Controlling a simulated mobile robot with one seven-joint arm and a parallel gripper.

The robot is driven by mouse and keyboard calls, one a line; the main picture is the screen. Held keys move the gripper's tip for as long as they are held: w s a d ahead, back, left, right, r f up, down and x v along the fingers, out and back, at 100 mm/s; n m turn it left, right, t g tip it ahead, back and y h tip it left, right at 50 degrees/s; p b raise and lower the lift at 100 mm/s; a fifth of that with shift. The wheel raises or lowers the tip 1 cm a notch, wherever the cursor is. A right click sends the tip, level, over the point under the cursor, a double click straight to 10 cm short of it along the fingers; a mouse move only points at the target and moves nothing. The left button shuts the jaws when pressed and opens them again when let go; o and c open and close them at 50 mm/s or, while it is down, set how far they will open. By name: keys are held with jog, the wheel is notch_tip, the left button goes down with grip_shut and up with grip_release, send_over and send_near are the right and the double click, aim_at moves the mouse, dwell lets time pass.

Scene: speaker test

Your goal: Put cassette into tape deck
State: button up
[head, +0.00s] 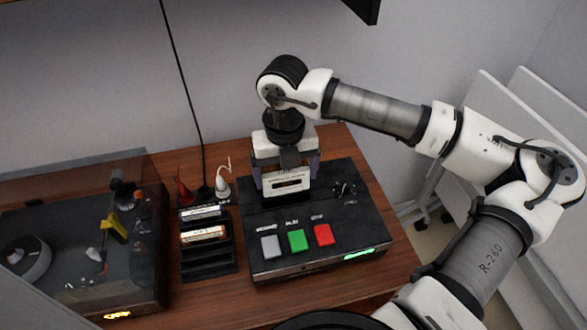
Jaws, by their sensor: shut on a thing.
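My gripper (285,165) points down over the back left part of the black tape deck (352,222). It is shut on a white cassette (287,186), which is upright with its face toward the camera. The cassette is at the deck's slot area; its lower edge is close to the deck top, and I cannot tell whether it is inside the slot. The deck has a grey button (271,246), a green button (297,240) and a red button (323,235) at its front, and a lit green display (358,253).
A black rack (208,262) with cassettes stands left of the deck. Farther left is a turntable under a clear lid (75,235). A red plug and a white plug (222,187) are behind the rack. A black cable hangs along the wall. The wooden table (340,145) has little free room.

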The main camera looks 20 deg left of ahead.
aim_at(286, 191)
jog(key=shift+f, duration=0.15)
jog(key=shift+f+b, duration=0.7)
jog(key=shift+f, duration=0.7)
jog(key=shift+f+b, duration=0.7)
jog(key=shift+b, duration=0.25)
jog(key=shift+f+b, duration=0.15)
jog(key=shift+b, duration=0.95)
jog(key=shift+f+b, duration=1.1)
jog(key=shift+b, duration=0.1)
jog(key=o, duration=0.7)
